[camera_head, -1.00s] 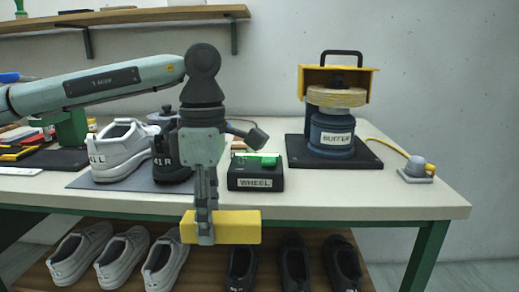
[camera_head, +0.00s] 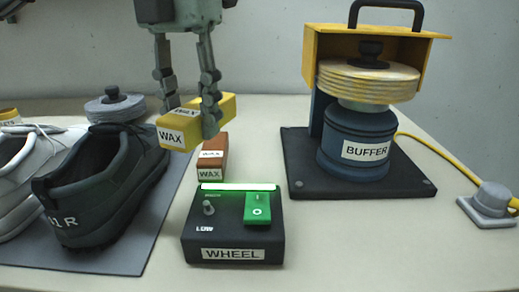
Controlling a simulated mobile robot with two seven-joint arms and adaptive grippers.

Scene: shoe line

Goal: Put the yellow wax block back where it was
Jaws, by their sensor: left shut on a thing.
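The yellow wax block (camera_head: 178,135), labelled WAX, is held in the air between the fingers of my left gripper (camera_head: 188,125). The gripper points down and is shut on the block. The block hangs above the table, above and a little left of a brown wax block (camera_head: 209,165), which is also labelled WAX and stands behind the wheel switch box (camera_head: 233,250). My right gripper is not in view.
The buffer (camera_head: 350,145) stands on a dark base at the right, with a yellow cable to a grey fitting (camera_head: 488,207). A black shoe (camera_head: 100,185) and a white shoe (camera_head: 20,180) stand on a grey mat at the left. A grey round item (camera_head: 115,108) lies behind them. Table between the box and buffer is clear.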

